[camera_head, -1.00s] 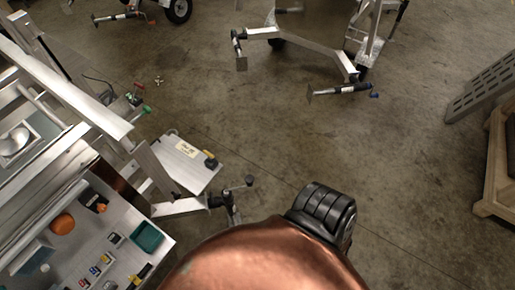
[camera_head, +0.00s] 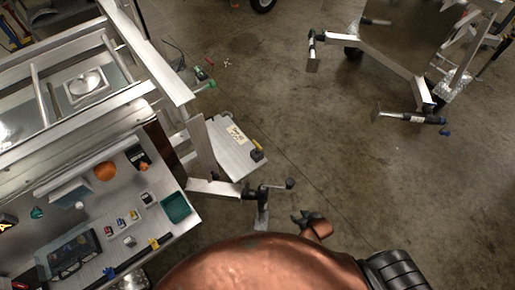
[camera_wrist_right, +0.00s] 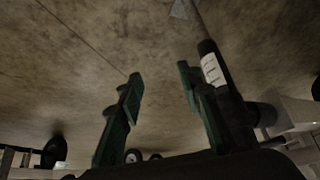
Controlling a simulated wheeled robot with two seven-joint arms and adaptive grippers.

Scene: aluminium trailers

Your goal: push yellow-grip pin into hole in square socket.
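A small yellow piece (camera_head: 256,143) with a black knob is at the right edge of the silver plate on the trailer; I cannot tell if it is the yellow-grip pin. Another small yellow piece (camera_head: 153,244) lies by a black bar on the workbench. I cannot make out the square socket or its hole for certain. My right gripper (camera_head: 300,219) is low over the floor, right of the trailer's jack. In the right wrist view its two green-black fingers (camera_wrist_right: 160,85) are apart with nothing between them. My left gripper is not in view.
The workbench (camera_head: 185,230) at lower left holds a teal tray (camera_head: 176,207), an orange object (camera_head: 105,171) and small coloured items. The silver plate (camera_head: 228,152) and jack (camera_head: 262,205) stick out beside it. Another trailer frame (camera_head: 385,62) stands at upper right.

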